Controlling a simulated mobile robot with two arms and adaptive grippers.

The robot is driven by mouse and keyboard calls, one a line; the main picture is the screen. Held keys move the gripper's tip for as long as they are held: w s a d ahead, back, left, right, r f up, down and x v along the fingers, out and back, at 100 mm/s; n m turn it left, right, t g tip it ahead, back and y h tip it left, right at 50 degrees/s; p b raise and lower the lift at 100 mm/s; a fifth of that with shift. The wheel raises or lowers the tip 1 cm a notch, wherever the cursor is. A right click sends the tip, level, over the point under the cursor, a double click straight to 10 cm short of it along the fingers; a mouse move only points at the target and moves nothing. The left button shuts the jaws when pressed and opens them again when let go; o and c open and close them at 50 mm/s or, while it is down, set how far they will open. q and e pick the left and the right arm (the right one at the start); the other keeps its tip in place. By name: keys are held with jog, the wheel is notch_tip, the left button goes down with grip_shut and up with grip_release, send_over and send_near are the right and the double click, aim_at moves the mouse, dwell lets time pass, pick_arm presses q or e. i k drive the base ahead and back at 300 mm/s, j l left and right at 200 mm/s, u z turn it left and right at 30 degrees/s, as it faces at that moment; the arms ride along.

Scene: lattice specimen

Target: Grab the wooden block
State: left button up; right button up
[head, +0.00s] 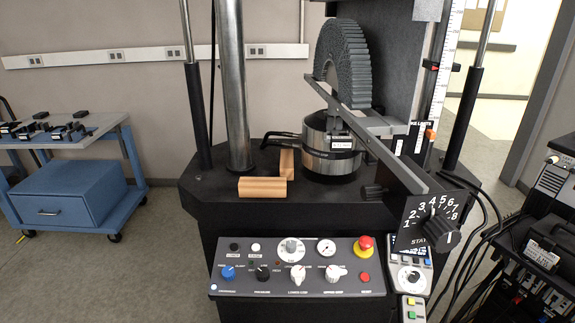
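A light-brown wooden block (262,189) lies flat on the dark platform (212,197) of a testing machine, near its front edge. A second wooden piece (286,163) sits just behind its right end; I cannot tell whether the two touch. Both are left of the round metal cylinder (331,150). Neither of my grippers shows in the head view.
A thick steel column (233,90) rises behind the blocks. A bar with a numbered dial (431,222) juts out at the right. A control panel (298,268) sits below the platform. A blue cart (70,190) stands left. Cables hang at right.

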aim_at(286, 156)
jog(key=i+l, duration=0.1)
jog(key=l, duration=0.25)
jog(key=i+l, duration=0.15)
jog(key=l, duration=0.2)
jog(key=i+l+z, duration=0.1)
jog(key=l, duration=0.25)
jog(key=i+l, duration=0.15)
jog(key=l, duration=0.15)
